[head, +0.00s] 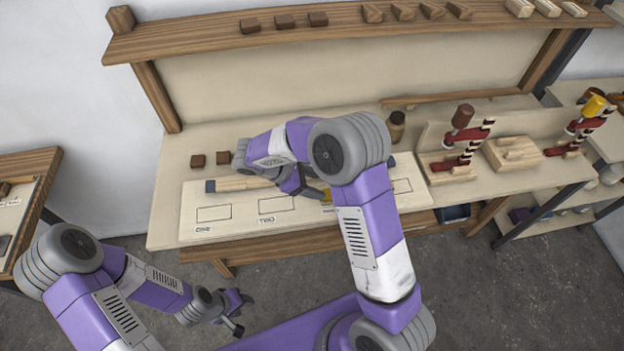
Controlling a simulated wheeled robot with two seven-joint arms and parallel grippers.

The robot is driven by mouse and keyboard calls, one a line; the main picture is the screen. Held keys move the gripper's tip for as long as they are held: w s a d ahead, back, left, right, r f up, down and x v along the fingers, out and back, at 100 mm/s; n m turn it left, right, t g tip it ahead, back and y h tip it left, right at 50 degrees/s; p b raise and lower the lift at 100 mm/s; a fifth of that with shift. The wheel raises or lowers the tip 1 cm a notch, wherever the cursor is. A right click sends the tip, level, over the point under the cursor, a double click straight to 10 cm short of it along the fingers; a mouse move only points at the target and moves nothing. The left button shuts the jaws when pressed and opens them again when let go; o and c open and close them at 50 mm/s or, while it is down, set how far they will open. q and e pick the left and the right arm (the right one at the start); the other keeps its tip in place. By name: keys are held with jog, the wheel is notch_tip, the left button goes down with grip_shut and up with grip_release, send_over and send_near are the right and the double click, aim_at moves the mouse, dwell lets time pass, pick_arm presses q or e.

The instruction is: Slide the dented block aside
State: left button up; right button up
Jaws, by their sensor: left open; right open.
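Two small dark brown blocks, a left one (197,161) and a right one (223,157), sit on the bench top left of my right arm. I cannot tell from here whether either is dented. My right gripper (308,190) is open over the marked board, partly hidden by its own arm. A small yellow thing (327,196) shows beside its fingers; I cannot tell what it is or whether they touch it. My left gripper (238,312) is open and empty, low in front of the bench and away from the blocks.
A shelf (210,40) above holds several small blocks. A brown-topped jar (396,127) and red clamp-like fixtures (462,140) stand to the right.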

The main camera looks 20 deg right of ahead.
pick_arm(q)
jog(key=shift+f+b, duration=0.5)
jog(key=shift+f, duration=0.05)
pick_arm(e)
jog(key=shift+x, duration=3.8)
jog(key=shift+c, duration=0.2)
jog(key=c, duration=1)
jog(key=shift+a, duration=0.1)
jog(key=shift+a, duration=0.1)
